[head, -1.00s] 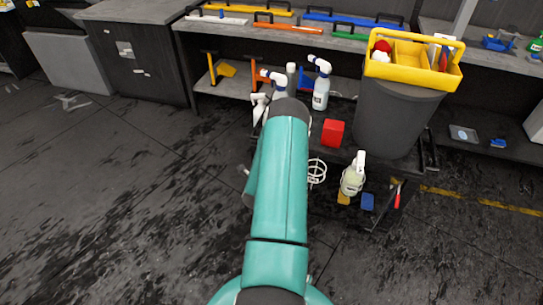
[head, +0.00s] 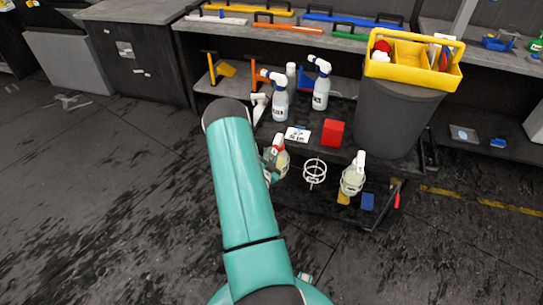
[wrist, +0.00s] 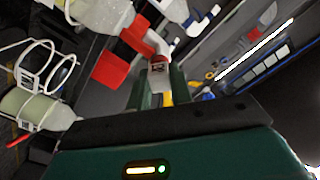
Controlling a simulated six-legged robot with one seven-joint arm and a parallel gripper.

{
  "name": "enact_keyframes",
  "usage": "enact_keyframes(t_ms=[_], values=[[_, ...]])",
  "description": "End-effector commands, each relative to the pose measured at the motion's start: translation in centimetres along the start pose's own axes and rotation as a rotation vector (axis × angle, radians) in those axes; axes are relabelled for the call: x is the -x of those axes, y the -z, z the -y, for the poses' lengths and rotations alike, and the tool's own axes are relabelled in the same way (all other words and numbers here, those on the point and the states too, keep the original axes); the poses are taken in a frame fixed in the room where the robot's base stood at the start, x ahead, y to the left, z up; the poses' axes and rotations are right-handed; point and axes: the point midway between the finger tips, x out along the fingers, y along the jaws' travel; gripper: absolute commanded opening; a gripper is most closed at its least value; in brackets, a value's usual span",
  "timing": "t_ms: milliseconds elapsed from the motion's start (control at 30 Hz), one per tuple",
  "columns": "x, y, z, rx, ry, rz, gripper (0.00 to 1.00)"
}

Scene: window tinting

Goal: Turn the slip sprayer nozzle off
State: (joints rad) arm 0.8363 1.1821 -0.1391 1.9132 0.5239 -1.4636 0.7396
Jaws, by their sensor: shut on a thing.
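A spray bottle with a red-and-white head (head: 279,156) stands at the left side of the cart, partly behind my arm. I take it as the slip sprayer, but no label is readable. In the wrist view its pale bottle (wrist: 103,14) is at the top left, with its red head (wrist: 138,36) pointing down to the right. My gripper (wrist: 160,84) has its two dark green fingers closed around the nozzle end (wrist: 158,68). The nozzle's setting cannot be told. In the head view the gripper is mostly hidden by my arm.
An empty white wire ring holder (head: 314,173) and a second spray bottle (head: 352,180) in a holder are to the right. Blue-headed spray bottles (head: 320,92), a red box (head: 333,132) and a white card (head: 298,134) stand or lie on the cart.

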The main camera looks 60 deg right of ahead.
Motion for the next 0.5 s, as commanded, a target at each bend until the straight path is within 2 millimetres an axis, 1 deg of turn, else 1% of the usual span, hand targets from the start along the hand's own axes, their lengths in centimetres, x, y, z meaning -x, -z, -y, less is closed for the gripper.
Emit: enact_keyframes(t_ms=[200, 500], values=[[0.03, -0.08, 0.10, 0.206, 0.004, 0.001, 0.00], [0.01, -0.04, 0.05, 0.462, 0.003, 0.000, 0.00]])
